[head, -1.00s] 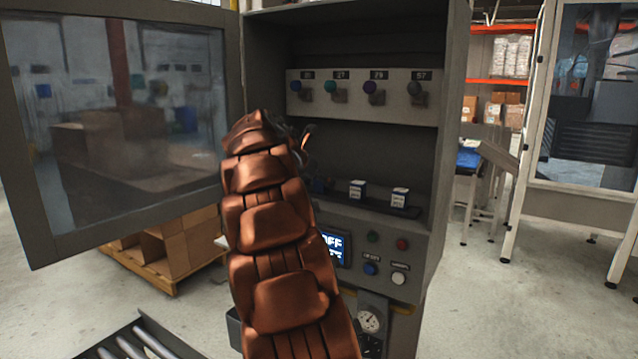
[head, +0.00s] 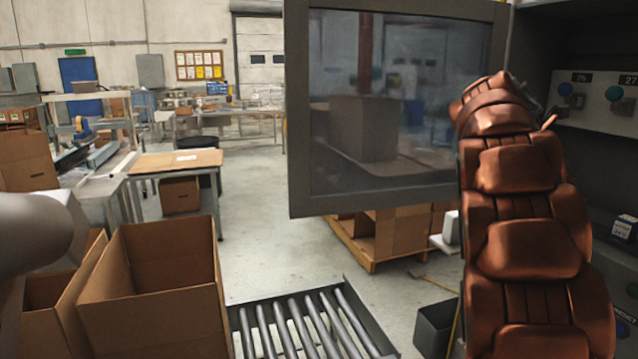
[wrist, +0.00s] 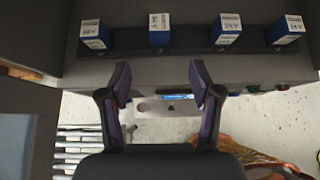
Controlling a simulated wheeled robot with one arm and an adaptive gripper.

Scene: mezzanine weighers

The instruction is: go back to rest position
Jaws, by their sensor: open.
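My gripper (wrist: 161,82) is open in the wrist view, with its two dark fingers apart and nothing between them. A dark ledge (wrist: 185,40) with several small white-and-blue boxes, one of them a box (wrist: 160,30) near the middle, lies beyond the fingertips, apart from them. In the head view my copper-coloured arm reaches up at the right, in front of the cabinet, and hides most of my gripper. One small box (head: 626,229) shows at the right edge there.
The cabinet's open windowed door (head: 300,120) stands left of my arm. A roller conveyor (head: 305,325) and an open cardboard box (head: 150,290) are at the lower left. A pallet of cartons (head: 395,235) sits behind the door. Clear floor (head: 255,240) lies between the wooden-topped table and the door.

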